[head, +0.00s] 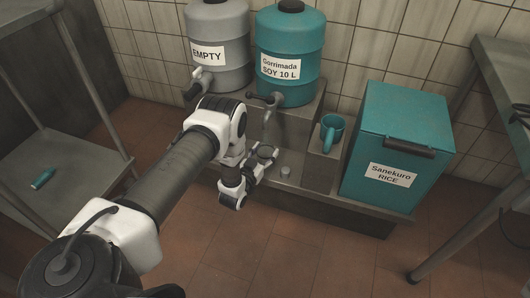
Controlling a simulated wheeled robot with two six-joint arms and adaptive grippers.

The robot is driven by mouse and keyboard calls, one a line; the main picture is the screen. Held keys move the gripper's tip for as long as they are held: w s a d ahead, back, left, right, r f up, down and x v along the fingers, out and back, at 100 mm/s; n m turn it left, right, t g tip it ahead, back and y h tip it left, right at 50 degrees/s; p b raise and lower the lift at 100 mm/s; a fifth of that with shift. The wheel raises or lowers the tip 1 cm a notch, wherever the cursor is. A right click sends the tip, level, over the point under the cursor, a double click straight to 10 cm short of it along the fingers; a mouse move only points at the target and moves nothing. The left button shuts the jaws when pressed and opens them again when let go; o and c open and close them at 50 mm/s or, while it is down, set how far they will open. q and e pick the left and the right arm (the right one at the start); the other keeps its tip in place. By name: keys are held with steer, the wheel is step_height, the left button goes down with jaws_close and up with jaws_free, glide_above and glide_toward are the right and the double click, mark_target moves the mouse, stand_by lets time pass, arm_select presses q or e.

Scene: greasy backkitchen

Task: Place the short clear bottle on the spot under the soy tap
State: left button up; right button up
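The teal drum labelled "Gorrimada SOY 10 L" (291,45) stands on a raised grey block at the back. Its dark soy tap (268,99) points out at the front left. My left gripper (267,162) is low in front of the block, below and in front of this tap. I cannot tell whether its fingers are open or hold something. A narrow greyish shape rises just above the fingers, too unclear to name. A small pale cylinder (285,172) stands on the low shelf right of the gripper; I cannot tell if it is the short clear bottle. My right gripper is out of view.
A grey drum labelled "EMPTY" (218,28) stands left of the soy drum. A teal item (42,179) lies on the left metal table (75,166). Another table (501,55) stands right.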

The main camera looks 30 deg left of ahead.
arm_select(q)
steer(key=o, duration=0.4)
steer(key=shift+c, duration=0.2)
steer(key=shift+r, duration=0.15)
steer(key=s+d+p, duration=0.1)
steer(key=s+p, duration=0.4)
steer(key=s, duration=0.7)
steer(key=s+d+f+g+h, duration=0.2)
steer(key=s+d+f+g, duration=0.3)
steer(key=s+d+g, duration=0.4)
steer(key=s+d+r+g, duration=0.2)
steer(key=s+g, duration=0.2)
steer(key=s, duration=0.4)
steer(key=s+d+r+g, duration=0.2)
steer(key=s+g, duration=0.3)
steer(key=s, duration=0.3)
steer(key=shift+s+r+m, duration=0.2)
steer(key=shift+s+m, duration=0.1)
steer(key=shift+m, duration=0.1)
